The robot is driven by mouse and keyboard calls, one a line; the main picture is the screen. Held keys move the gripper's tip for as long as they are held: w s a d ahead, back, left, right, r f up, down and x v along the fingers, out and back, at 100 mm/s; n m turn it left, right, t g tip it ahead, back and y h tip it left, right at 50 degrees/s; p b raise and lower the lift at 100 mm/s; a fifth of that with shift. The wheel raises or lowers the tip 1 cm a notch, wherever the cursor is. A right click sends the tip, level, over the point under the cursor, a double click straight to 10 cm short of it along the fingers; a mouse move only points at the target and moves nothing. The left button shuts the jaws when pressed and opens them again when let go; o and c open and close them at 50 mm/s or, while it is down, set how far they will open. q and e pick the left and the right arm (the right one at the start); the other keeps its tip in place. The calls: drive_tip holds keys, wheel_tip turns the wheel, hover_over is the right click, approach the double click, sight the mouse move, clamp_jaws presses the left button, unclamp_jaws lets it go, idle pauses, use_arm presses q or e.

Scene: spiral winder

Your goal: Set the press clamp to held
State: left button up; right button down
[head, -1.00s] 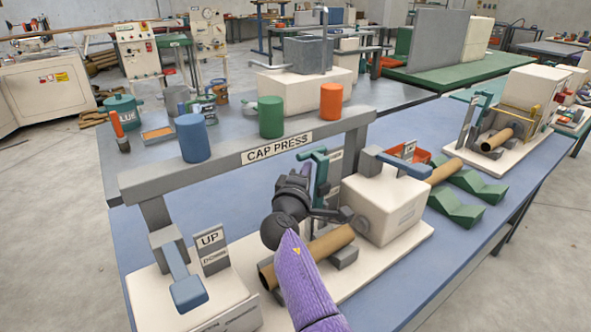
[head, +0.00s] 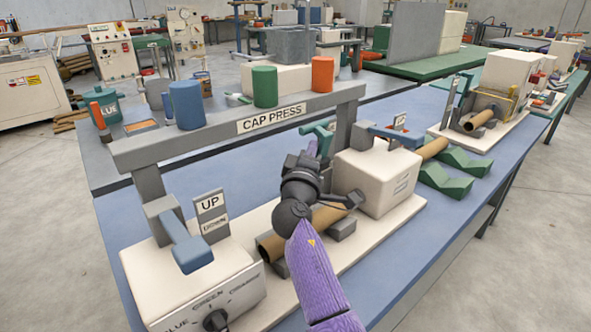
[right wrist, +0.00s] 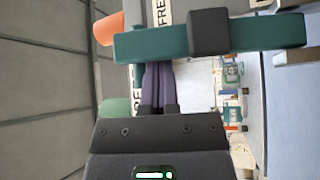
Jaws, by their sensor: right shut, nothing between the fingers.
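The press clamp's teal handle (head: 319,130) shows in the head view behind my right gripper (head: 311,150), just under the cap press beam. My gripper and forearm hide its lower part. In the right wrist view the teal bar (right wrist: 260,36) runs across the top, with a dark block (right wrist: 208,32) on it. The purple fingers of my right gripper (right wrist: 157,68) are shut and empty, with their tips at the bar's lower edge. I cannot tell whether they touch it. My left gripper is not in view.
A brown tube (head: 268,247) lies beneath my right wrist beside a white block (head: 378,180). The grey beam (head: 215,131) carries blue, green and orange cylinders. A blue lever (head: 188,253) stands at left by an "UP" plate (head: 209,203). Blue tabletop is clear at front right.

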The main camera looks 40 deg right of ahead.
drive_tip(key=s+f+m+h+b, duration=0.1)
drive_tip(key=b, duration=0.1)
drive_tip(key=s+m+b, duration=0.1)
drive_tip(key=shift+s+d+f+h+b, duration=0.15)
drive_tip(key=shift+f+h+b, duration=0.2)
drive_tip(key=shift+h, duration=0.05)
drive_tip(key=shift+s+d+f+b, duration=0.1)
drive_tip(key=shift+s+f+b, duration=0.15)
drive_tip(key=shift+s, duration=0.35)
drive_tip(key=shift+s+d+f+b, duration=0.1)
drive_tip(key=shift+s+f+b, duration=0.15)
drive_tip(key=shift+s, duration=0.35)
drive_tip(key=shift+s+f, duration=0.2)
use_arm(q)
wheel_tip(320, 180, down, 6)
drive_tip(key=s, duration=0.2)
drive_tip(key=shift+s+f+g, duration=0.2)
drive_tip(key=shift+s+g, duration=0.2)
use_arm(e)
drive_tip(key=shift+s+f, duration=0.1)
drive_tip(key=shift+s, duration=0.05)
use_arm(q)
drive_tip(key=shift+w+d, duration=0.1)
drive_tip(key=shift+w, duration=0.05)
